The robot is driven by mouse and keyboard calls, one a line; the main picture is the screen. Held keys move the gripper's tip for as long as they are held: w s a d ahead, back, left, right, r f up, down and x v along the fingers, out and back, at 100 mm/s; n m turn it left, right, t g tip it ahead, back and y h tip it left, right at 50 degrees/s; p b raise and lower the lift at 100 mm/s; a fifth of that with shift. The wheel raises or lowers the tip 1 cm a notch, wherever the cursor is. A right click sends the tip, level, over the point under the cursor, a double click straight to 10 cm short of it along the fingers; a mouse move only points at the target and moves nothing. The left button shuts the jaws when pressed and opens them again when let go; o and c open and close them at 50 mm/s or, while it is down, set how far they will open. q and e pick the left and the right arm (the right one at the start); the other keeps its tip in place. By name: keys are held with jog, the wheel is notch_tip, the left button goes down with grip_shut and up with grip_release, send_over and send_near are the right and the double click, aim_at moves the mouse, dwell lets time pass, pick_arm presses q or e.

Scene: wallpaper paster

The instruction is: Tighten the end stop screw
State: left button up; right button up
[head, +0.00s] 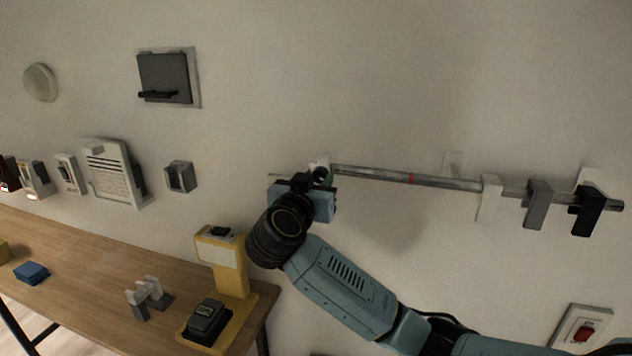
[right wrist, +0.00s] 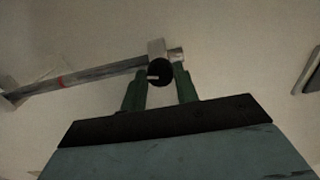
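A grey metal rail (head: 370,174) with a red mark (head: 410,178) runs along the wall. At its left end in the head view is a pale end stop, largely hidden by my right gripper (head: 318,182). In the right wrist view, the end stop (right wrist: 156,46) sits at the rail's end (right wrist: 110,70), with a round black screw knob (right wrist: 160,72) facing me. The green fingers of my right gripper (right wrist: 160,82) stand on either side of the knob. The knob fills the gap between the fingertips, and they look closed on it. My left gripper is not in view.
White, grey and black hooks (head: 538,203) hang at the rail's right part. A red switch (head: 584,332) is at the lower right. A wooden table (head: 90,260) at left holds a yellow stand (head: 228,265) and small blocks. Fixtures are mounted on the wall at left.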

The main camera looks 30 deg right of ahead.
jog(key=shift+c, duration=1.3)
jog(key=m+p, duration=0.4)
jog(key=p, duration=0.1)
jog(key=shift+r, duration=0.1)
jog(key=shift+m+p, duration=0.9)
jog(key=shift+p, duration=0.05)
jog(key=m+p, duration=0.1)
jog(key=m, duration=0.1)
jog(key=shift+a+m+p, duration=0.1)
jog(key=shift+m+p, duration=0.2)
jog(key=shift+m, duration=0.1)
jog(key=m+p, duration=0.1)
jog(key=m, duration=0.1)
jog(key=shift+m, duration=0.3)
jog(key=m, duration=0.2)
jog(key=shift+m, duration=0.4)
jog(key=m, duration=0.3)
jog(key=shift+w, duration=0.1)
jog(key=shift+m, duration=1.7)
